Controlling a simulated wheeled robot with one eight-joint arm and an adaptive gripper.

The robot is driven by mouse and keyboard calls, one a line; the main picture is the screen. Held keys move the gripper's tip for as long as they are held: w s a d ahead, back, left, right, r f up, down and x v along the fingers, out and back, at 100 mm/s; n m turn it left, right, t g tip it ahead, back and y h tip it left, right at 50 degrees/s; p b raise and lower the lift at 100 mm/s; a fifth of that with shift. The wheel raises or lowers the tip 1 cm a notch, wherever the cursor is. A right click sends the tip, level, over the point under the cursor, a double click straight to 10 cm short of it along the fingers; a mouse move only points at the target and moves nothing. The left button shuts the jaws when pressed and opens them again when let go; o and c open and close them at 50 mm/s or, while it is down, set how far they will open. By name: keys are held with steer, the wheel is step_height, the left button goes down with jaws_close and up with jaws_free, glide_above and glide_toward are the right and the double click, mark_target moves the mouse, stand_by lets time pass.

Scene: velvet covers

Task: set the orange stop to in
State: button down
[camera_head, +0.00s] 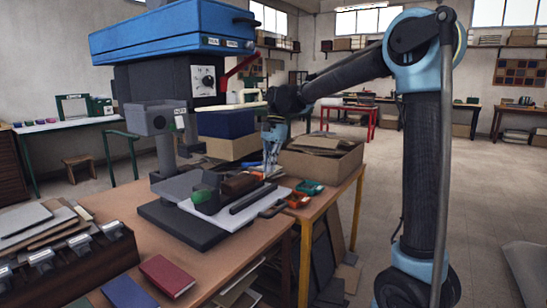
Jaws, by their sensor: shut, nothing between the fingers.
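My gripper (269,170) points down over the right side of the press bed, near the table's right edge. Its fingers look closed, with nothing visible between them. The blue-topped press (172,30) stands on the wooden table, with a grey base and a white plate (238,211) under its head. A small orange-red part (257,175) shows beside the fingertips; I cannot tell whether it is the orange stop or whether it is in or out. An orange object (297,200) lies at the table's right edge. Contact between fingers and anything is too small to tell.
A green object (310,187) lies beside the orange one. A dark brown part (238,184) and a green knob (203,196) sit on the press bed. Red (167,276) and blue books lie in front.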

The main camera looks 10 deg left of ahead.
steer(key=shift+s+a, duration=0.25)
steer(key=shift+s, duration=0.4)
steer(key=shift+s+a, duration=0.25)
steer(key=shift+s, duration=0.4)
steer(key=shift+s+a, duration=0.3)
steer(key=shift+s, duration=0.4)
steer(key=shift+s+a, duration=0.25)
steer(key=shift+s, duration=0.4)
steer(key=shift+w, duration=0.1)
